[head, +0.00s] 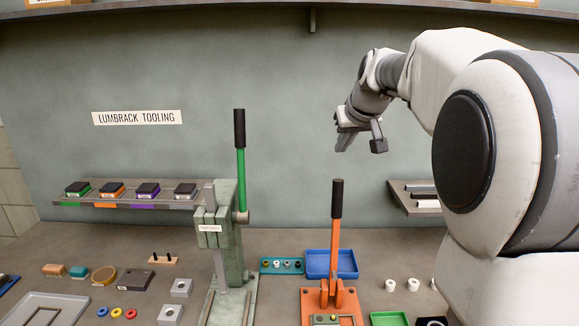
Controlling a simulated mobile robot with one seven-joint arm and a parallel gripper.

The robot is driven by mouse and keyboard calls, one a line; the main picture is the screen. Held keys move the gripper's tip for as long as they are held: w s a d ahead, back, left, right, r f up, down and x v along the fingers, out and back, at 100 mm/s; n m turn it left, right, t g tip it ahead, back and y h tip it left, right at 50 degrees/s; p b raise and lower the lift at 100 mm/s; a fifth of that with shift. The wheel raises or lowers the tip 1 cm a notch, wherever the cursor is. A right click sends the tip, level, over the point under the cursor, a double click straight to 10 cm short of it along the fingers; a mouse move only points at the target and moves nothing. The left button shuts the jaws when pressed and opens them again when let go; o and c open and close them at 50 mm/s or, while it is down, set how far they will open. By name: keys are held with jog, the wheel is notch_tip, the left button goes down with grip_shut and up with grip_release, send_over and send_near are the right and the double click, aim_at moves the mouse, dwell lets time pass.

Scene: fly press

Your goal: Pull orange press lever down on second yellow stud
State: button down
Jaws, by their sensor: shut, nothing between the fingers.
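The orange press (325,303) stands on the bench at the front, right of centre. Its orange lever (334,245) stands nearly upright and ends in a black grip (337,198). A small green and pale piece (325,320) sits at the press's front, cut off by the bottom edge. I cannot make out a yellow stud on it. My gripper (358,146) is shut and empty. It is in the air, above and slightly right of the black grip in the picture, apart from it.
A green press (229,262) with an upright green lever (241,180) stands left of the orange one. White cups (390,285) and a green tray (388,319) stand right, near my arm.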

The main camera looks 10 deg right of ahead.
jog(key=w+f, duration=0.1)
jog(key=f, duration=0.1)
jog(key=f+p, duration=0.1)
jog(key=f, duration=0.2)
jog(key=w+f+p, duration=0.1)
jog(key=f, duration=0.1)
jog(key=shift+w+d+f, duration=0.15)
jog(key=shift+w+f, duration=0.15)
jog(key=shift+w, duration=0.05)
jog(key=shift+s+f+b, duration=0.1)
jog(key=shift+s+b, duration=0.05)
jog(key=shift+b, duration=0.15)
dwell(0.4)
